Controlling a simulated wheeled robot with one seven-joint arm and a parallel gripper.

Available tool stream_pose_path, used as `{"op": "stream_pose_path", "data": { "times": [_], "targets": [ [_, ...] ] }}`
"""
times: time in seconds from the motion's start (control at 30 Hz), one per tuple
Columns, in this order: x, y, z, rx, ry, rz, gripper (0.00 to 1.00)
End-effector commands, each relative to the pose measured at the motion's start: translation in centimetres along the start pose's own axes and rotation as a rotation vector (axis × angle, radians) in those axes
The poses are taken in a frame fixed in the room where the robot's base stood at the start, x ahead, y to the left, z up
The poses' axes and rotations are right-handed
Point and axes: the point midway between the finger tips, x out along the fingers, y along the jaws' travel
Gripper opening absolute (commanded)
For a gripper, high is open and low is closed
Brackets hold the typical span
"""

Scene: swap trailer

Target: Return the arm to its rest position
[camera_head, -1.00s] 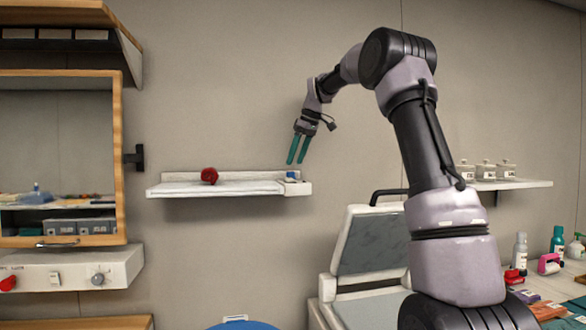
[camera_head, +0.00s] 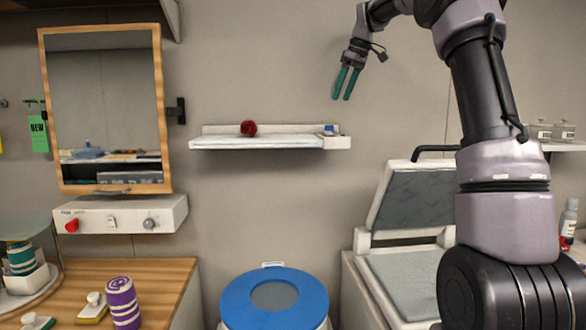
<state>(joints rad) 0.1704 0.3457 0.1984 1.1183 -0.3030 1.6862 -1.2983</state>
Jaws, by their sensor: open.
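My gripper (camera_head: 345,83) hangs in the air in front of the back wall, at the upper right of the middle. Its two green fingers point down and stand apart, with nothing between them. It is above and to the right of the white wall shelf (camera_head: 262,143), clear of it. My arm is raised and bent, coming in from the right side of the view.
A dark red round object (camera_head: 248,128) sits on the shelf. A blue-rimmed round lid (camera_head: 238,299) is below it. A white case with a raised lid (camera_head: 415,200) stands right. A mirror (camera_head: 105,110), a control panel (camera_head: 120,215) and a wooden counter (camera_head: 165,280) with a purple striped cylinder (camera_head: 122,302) are left.

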Motion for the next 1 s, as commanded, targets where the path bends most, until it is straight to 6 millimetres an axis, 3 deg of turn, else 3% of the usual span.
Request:
{"op": "stream_pose_path", "data": {
  "times": [0.23,0.53,0.77,1.0],
  "targets": [
    [-2.5,-5.5,3.0,0.153,0.009,0.066,0.71],
    [-4.0,-13.8,10.9,0.459,0.079,0.154,0.71],
    [-2.8,-19.6,18.4,0.709,0.169,0.187,0.71],
    [0.2,-24.4,25.9,0.951,0.272,0.183,0.71]
  ]
}}
